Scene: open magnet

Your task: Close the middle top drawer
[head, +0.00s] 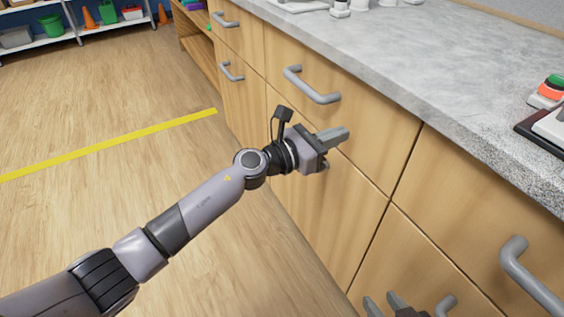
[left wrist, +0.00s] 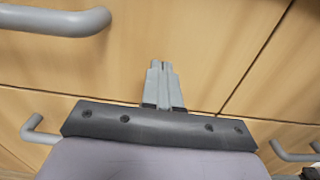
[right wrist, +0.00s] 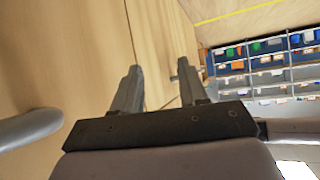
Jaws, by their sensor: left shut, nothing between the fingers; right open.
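The middle top drawer (head: 365,125) has a wooden front with a grey bar handle (head: 312,86). Its front looks about flush with its neighbours, with only thin dark seams showing. My left gripper (head: 345,136) is shut and empty, at the lower part of this drawer front, below and right of the handle. In the left wrist view its fingers (left wrist: 161,66) point at the wood, with the handle (left wrist: 60,20) at upper left; contact cannot be told. My right gripper (head: 384,303) is open and empty, low in front of the cabinet. Its two fingers (right wrist: 160,67) are apart in the right wrist view.
A grey countertop (head: 400,45) runs above the drawers, with a device with red and green buttons (head: 549,91) at right. Another drawer handle (head: 530,278) juts out at lower right.

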